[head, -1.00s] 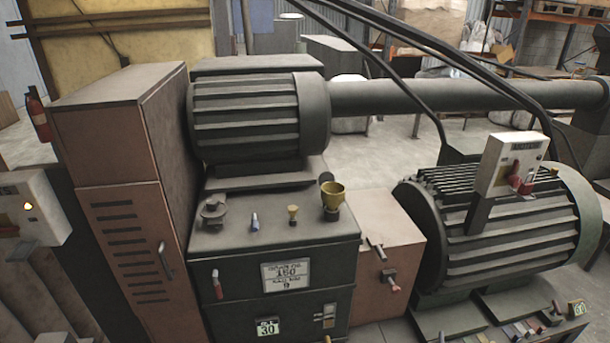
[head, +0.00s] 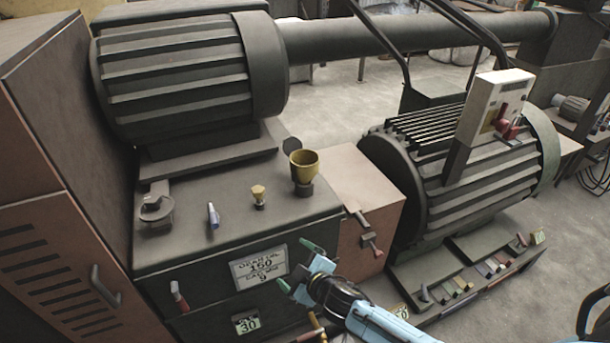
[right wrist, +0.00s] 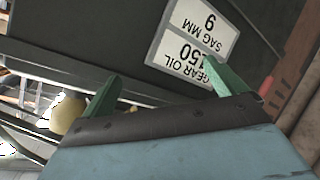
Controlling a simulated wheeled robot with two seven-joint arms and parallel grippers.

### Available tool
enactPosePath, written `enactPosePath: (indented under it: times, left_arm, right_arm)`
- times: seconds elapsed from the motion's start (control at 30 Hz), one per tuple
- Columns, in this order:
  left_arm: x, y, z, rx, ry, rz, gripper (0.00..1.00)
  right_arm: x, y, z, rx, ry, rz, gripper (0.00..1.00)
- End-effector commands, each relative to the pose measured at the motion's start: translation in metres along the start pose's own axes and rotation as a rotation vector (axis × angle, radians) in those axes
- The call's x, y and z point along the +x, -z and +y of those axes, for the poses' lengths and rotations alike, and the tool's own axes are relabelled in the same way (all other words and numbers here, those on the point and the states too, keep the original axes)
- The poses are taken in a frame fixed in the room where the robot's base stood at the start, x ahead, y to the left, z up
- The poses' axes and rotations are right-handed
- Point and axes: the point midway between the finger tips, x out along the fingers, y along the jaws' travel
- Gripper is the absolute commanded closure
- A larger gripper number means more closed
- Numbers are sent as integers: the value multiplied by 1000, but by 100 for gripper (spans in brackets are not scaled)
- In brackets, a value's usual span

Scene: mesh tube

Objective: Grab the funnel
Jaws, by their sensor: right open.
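The funnel (head: 304,167), a yellow cup with a dark lower part, stands upright near the right back corner of the dark machine box top (head: 232,229) in the head view. My right gripper (head: 295,267), with green fingertips, is open and empty. It is in front of the box's labelled front face, lower than the funnel and apart from it. In the right wrist view the open fingers (right wrist: 165,85) show against that face and its label (right wrist: 192,42). A yellowish rounded thing shows behind the left finger there; I cannot tell what it is. My left gripper is out of view.
A small yellow knob-like piece (head: 258,195), a blue-and-white piece (head: 213,216) and a grey fitting (head: 156,206) share the box top. A ribbed motor (head: 185,80) rises behind. A reddish box (head: 358,190) with levers and a second motor (head: 470,175) stand to the right.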

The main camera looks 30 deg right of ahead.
Motion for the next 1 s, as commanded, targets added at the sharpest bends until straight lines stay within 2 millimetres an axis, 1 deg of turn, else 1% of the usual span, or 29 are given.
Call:
enactPosePath:
  times: [0.03, 0.07, 0.1, 0.17, 0.2, 0.27, 0.3, 0.37, 0.4, 0.47, 0.5, 0.57, 0.6, 0.67, 0.7, 0.73, 0.77, 0.8, 0.9, 1.0]
  left_arm:
    - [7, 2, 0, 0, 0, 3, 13]
    - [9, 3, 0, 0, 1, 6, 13]
    - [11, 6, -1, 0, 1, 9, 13]
    - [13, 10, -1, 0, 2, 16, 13]
    - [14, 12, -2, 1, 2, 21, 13]
    - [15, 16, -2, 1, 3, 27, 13]
    - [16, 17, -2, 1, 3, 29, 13]
    - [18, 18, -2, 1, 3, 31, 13]
    - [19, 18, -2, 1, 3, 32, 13]
    - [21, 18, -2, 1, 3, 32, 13]
    - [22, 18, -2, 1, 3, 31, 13]
    - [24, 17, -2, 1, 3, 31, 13]
    - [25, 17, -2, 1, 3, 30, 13]
    - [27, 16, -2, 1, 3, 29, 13]
    - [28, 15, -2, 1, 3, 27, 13]
    - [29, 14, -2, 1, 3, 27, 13]
    - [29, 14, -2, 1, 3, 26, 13]
    - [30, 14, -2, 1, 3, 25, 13]
    - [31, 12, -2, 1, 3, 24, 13]
    - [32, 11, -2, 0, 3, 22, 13]
  right_arm:
    - [4, 43, 23, -56, -47, 106, 4]
    - [4, 68, 35, -93, -72, 167, 4]
    - [3, 102, 50, -156, -100, 259, 4]
    - [0, 156, 69, -286, -130, 423, 4]
    - [-3, 187, 75, -385, -133, 529, 4]
    - [-9, 226, 78, -549, -118, 676, 4]
    - [-14, 246, 78, -668, -97, 765, 4]
    - [-22, 269, 74, -861, -50, 877, 4]
    - [-25, 277, 72, -998, -6, 935, 4]
    - [-28, 280, 70, -1215, 76, 987, 4]
    - [-28, 276, 73, -1362, 141, 994, 4]
    - [-25, 262, 84, -1575, 250, 960, 4]
    - [-22, 250, 97, -1705, 325, 910, 4]
    - [-18, 229, 124, -1877, 434, 797, 4]
    - [-16, 216, 145, -1969, 503, 707, 4]
    - [-16, 207, 162, -2028, 550, 634, 4]
    - [-16, 198, 179, -2077, 593, 560, 4]
    - [-17, 189, 200, -2128, 642, 464, 4]
    - [-24, 172, 246, -2204, 731, 257, 4]
    - [-30, 162, 272, -2231, 780, 131, 4]
